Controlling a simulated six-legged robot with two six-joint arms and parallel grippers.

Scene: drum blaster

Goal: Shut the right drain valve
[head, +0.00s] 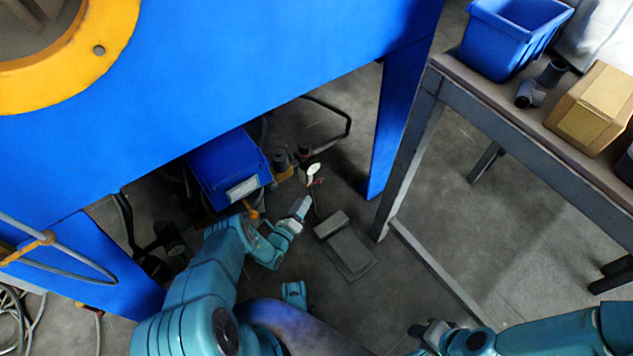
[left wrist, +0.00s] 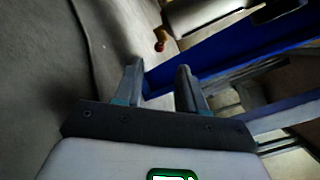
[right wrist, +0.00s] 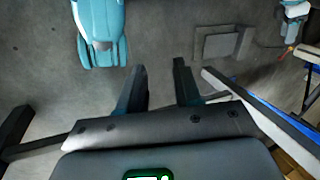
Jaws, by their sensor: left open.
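A small red valve handle (head: 318,182) shows beneath the blue machine, beside a white round gauge (head: 313,170). My left gripper (head: 301,205) is just below it in the head view, open and empty. In the left wrist view, a red and yellow handle (left wrist: 160,40) lies beyond my left fingertips (left wrist: 160,78), apart from them. Whether it is open or shut is not clear. A red bit also shows at the right of the right wrist view (right wrist: 288,50), near my left gripper. My right gripper (right wrist: 159,72) is open and empty, away from the machine.
The blue machine (head: 230,85) overhangs the low space, with its leg (head: 390,130) to the right. A blue box (head: 228,165) sits under it. A grey foot pedal (head: 347,250) lies on the floor. A workbench (head: 450,90) with a blue bin (head: 505,35) stands at right.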

